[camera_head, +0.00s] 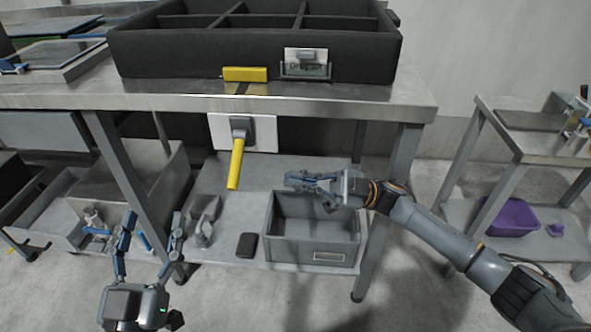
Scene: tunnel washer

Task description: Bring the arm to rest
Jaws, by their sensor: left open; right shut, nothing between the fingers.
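My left gripper (148,246) is at the lower left, its two fingers spread apart and pointing up, with nothing between them. It appears in front of the table's left leg and lower shelf. My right arm reaches in from the lower right. My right gripper (290,180) is shut and empty, pointing left. In the picture it overlaps the back rim of a grey open bin (315,255) on the lower shelf, and its tips are to the right of a yellow lever (235,165). The gripper and lever look apart.
A steel table (200,95) carries a black divided box (200,50) with a yellow block (245,74) at its front. A dark small block (246,245) lies on the lower shelf. A side table (500,115) at right holds a purple basin (512,216). Floor between the tables is clear.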

